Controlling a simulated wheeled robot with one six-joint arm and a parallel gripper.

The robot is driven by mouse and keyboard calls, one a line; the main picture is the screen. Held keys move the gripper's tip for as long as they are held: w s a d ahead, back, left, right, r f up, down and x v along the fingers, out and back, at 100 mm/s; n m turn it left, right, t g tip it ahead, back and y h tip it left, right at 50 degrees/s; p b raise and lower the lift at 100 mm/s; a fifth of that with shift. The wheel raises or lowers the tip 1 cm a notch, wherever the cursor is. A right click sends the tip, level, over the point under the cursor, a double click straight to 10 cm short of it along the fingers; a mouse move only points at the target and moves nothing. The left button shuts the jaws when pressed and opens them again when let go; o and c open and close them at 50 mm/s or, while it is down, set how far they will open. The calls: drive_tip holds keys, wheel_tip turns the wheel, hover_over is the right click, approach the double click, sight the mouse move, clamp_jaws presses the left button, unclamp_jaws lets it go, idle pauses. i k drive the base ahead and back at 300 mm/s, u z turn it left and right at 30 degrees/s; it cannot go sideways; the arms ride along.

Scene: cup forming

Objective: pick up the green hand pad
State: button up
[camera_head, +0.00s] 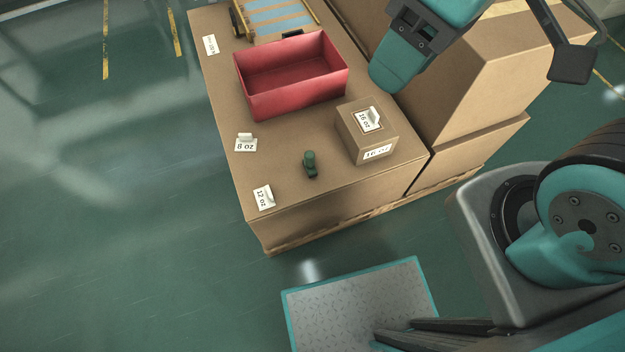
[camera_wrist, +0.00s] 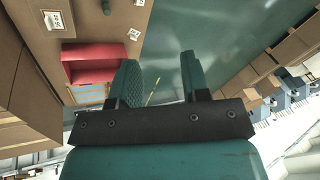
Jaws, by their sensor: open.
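The green hand pad (camera_head: 310,164) is a small dark green piece with a rounded knob. It stands on the cardboard top near its front edge, left of a small cardboard box. In the head view my arm's end is at the top, to the right of the pad and above the boxes.
An open red bin (camera_head: 300,94) stands behind the pad. A small cardboard box (camera_head: 350,143) with labels is close on its right. Label cards (camera_head: 264,197) lie left, one marked 8 oz (camera_head: 246,143). Taller cartons (camera_head: 500,85) rise on the right.

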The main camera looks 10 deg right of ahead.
sight(309, 161)
drive_tip(key=u, duration=0.3)
drive_tip(key=i, duration=0.45)
drive_tip(key=z, duration=0.05)
drive_tip(key=k, duration=0.5)
drive_tip(key=u, duration=2.45)
drive_tip(key=i, duration=1.35)
drive_tip(key=z, duration=3.1)
